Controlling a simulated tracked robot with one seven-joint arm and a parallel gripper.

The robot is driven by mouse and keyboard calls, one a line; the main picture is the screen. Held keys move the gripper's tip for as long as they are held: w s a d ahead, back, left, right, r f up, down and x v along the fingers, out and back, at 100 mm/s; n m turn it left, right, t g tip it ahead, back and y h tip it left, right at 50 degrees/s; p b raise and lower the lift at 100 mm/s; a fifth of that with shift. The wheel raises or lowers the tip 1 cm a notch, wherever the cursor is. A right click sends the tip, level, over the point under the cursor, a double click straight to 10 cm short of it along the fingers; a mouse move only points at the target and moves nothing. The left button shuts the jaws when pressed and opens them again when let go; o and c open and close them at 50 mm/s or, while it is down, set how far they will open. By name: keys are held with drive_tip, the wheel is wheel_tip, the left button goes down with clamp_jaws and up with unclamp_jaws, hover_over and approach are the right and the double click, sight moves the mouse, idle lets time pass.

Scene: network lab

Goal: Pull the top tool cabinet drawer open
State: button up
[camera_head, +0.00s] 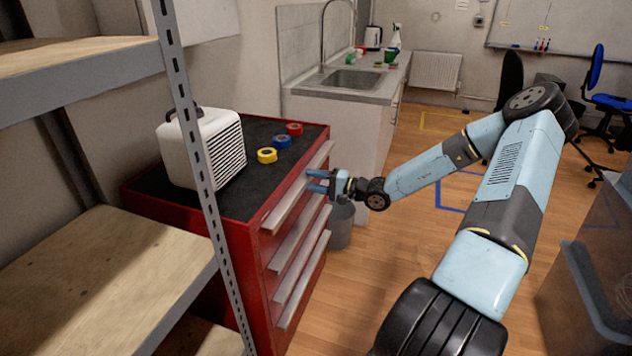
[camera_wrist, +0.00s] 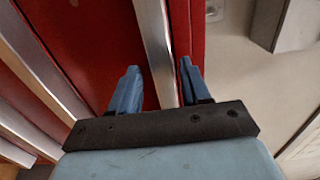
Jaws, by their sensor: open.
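The red tool cabinet (camera_head: 240,250) has a black top and several drawers with long silver handles. The top drawer handle (camera_head: 290,196) runs along its upper front edge, and the drawer looks shut. My gripper (camera_head: 318,181) is at the cabinet's front, near the far half of that handle. In the wrist view, my gripper (camera_wrist: 158,75) is open, with its blue fingers on either side of a silver handle strip (camera_wrist: 153,40). A gap shows between the strip and the left finger; the strip lies closer to the right finger. Whether a finger touches it I cannot tell.
A white heater-like box (camera_head: 205,145) and yellow (camera_head: 267,155), blue (camera_head: 282,141) and red (camera_head: 294,128) tape rolls sit on the cabinet. A grey bin (camera_head: 341,225) stands beside it. A shelf post (camera_head: 200,150) crosses the near view. Floor in front is clear.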

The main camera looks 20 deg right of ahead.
drive_tip(key=shift+c, duration=0.2)
drive_tip(key=c, duration=0.7)
drive_tip(key=shift+s+f, duration=0.1)
clamp_jaws()
